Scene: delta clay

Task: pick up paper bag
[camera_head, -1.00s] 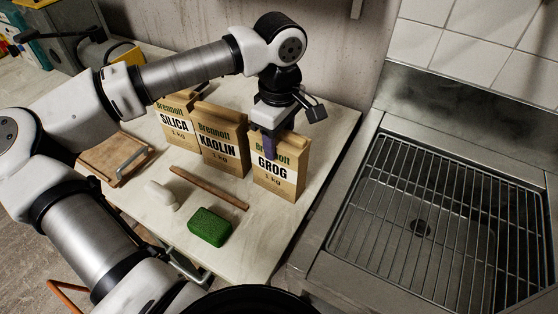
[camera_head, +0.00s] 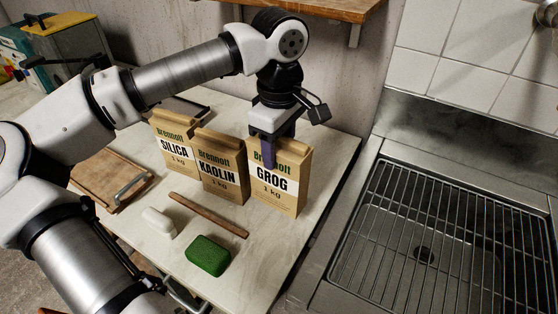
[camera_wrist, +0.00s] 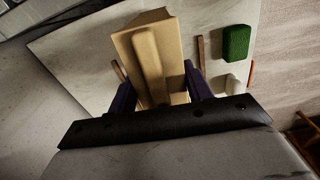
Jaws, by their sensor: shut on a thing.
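Three tan paper bags stand in a row on the pale worktop (camera_head: 255,262): SILICA (camera_head: 174,150), KAOLIN (camera_head: 222,172) and GROG (camera_head: 282,187). My gripper (camera_head: 277,158) is above GROG, its dark purple fingers shut on the bag's folded top from two sides. The bag is upright with its label facing the camera. Its base looks at or slightly above the worktop; the exact gap is hard to tell. In the wrist view the fingers (camera_wrist: 160,88) flank the same bag (camera_wrist: 172,38), seen from above.
A green sponge (camera_head: 208,255), a white lump (camera_head: 158,222) and a wooden stick (camera_head: 208,214) lie in front of the bags. A wooden board (camera_head: 108,182) lies left. A sink with a wire rack (camera_head: 440,235) is right. A wooden shelf (camera_head: 320,8) hangs above.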

